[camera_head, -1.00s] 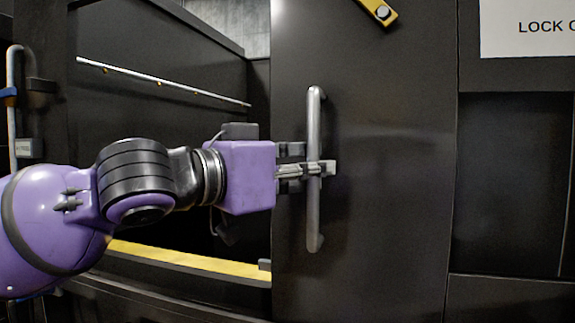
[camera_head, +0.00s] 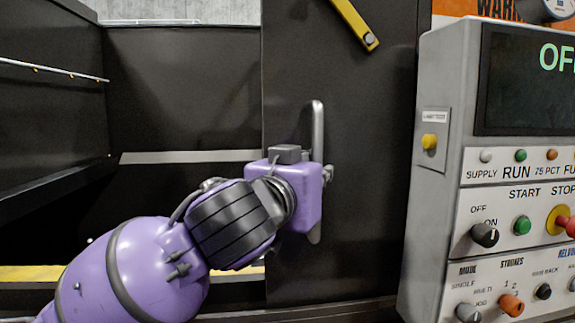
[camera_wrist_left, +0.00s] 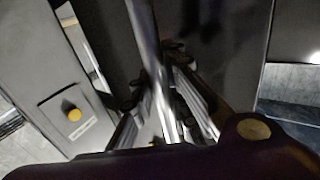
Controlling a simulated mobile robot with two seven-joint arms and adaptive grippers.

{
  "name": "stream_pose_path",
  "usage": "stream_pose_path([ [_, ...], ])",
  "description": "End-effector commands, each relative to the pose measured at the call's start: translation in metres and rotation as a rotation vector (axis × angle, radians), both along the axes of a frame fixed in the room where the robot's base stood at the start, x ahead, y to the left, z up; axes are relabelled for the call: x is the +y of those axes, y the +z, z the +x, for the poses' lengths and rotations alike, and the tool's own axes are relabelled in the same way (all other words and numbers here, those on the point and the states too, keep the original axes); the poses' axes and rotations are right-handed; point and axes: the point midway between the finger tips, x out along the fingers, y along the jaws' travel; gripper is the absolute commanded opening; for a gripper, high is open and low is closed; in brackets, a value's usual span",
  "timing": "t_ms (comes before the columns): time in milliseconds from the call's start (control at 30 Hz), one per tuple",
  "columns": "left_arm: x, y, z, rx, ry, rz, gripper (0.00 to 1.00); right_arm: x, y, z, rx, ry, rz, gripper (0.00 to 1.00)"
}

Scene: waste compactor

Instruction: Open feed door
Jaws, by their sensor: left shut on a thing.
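The feed door (camera_head: 375,170) is a dark upright panel in the middle of the head view, with a vertical metal bar handle (camera_head: 317,120). My left gripper (camera_head: 327,175) is at the middle of the handle, its purple body hiding part of the bar. In the left wrist view the handle (camera_wrist_left: 147,45) runs down between the fingers of my left gripper (camera_wrist_left: 165,115), which is shut on it. To the left of the door is an open gap into the dark chamber. My right gripper is not in view.
A grey control panel (camera_head: 435,210) with a dark screen, buttons and knobs stands right of the door. A yellow bar (camera_head: 352,22) is above the handle. A yellow-edged sill (camera_head: 30,273) runs along the bottom of the opening. A thin rail (camera_head: 50,68) is on the chamber's left wall.

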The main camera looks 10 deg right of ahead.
Motion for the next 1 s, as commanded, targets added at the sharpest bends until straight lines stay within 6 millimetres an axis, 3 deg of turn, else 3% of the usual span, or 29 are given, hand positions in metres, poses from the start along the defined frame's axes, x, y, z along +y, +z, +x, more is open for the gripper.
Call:
stream_pose_path([
  [200,-0.013,-0.002,-0.001,0.005,-0.001,0.002,0.0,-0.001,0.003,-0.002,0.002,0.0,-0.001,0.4],
  [567,-0.013,-0.004,0.0,0.005,-0.001,0.003,0.0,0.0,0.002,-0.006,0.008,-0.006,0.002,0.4],
  [600,-0.013,-0.004,0.0,0.005,-0.001,0.003,0.19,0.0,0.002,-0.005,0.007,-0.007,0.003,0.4],
  [700,-0.013,-0.003,0.0,0.005,0.0,0.002,0.33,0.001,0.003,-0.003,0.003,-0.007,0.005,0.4],
  [1000,-0.012,-0.002,0.001,0.002,0.002,0.0,0.34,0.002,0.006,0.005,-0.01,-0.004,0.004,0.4],
])
